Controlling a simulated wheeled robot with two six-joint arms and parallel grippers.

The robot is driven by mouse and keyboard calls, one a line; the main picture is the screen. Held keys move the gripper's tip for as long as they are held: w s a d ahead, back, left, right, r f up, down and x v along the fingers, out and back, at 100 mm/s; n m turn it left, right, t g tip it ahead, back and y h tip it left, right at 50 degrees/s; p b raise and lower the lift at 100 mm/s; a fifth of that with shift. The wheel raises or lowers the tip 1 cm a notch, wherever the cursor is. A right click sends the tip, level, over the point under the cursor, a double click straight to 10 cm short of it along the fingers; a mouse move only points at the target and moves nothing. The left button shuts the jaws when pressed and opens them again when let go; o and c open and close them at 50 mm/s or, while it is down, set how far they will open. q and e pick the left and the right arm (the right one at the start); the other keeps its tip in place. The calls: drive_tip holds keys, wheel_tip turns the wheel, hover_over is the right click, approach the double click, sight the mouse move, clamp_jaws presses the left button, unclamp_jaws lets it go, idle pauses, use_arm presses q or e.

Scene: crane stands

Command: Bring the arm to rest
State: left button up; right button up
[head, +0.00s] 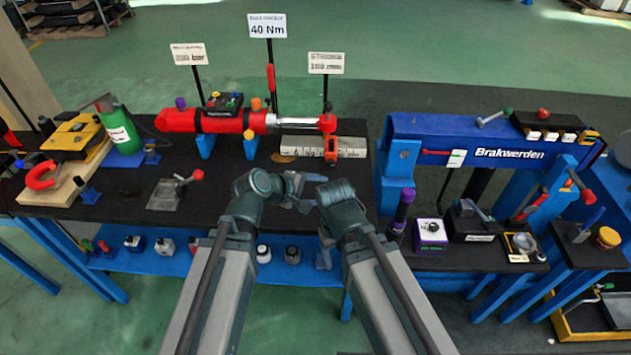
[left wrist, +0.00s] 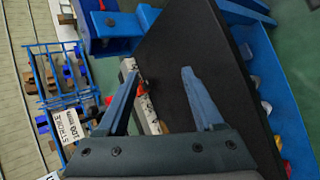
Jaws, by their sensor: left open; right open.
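My two arms reach forward from the bottom of the head view and bend toward each other at the wrists. My right gripper (head: 308,206) points left, low over the front of the black bench top. My left gripper (left wrist: 158,85) shows its two blue fingers spread apart in the left wrist view, with nothing between them. In the head view my left gripper's fingers are close to the right one and hard to tell apart. Neither gripper visibly holds anything.
A red cylinder tool (head: 235,121) lies on blue supports behind my grippers. A grey lever block (head: 170,192) is left, and a blue Brakwerden frame (head: 470,150) is right. A purple-topped post (head: 403,207) stands right of my right arm. Bare bench (head: 130,215) lies at front left.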

use_arm(q)
drive_tip(key=s+a+f+m+g+y+p, duration=0.1)
drive_tip(key=s+a+f+m+g+y, duration=0.2)
drive_tip(key=s+m, duration=0.4)
drive_tip(key=s+a+f+m+g+y+p, duration=0.1)
drive_tip(key=s+a+f+m+g+y, duration=0.2)
drive_tip(key=s+m+y, duration=0.3)
drive_tip(key=shift+s+m+g, duration=0.6)
drive_tip(key=shift+s+m, duration=0.1)
drive_tip(key=shift+s, duration=0.1)
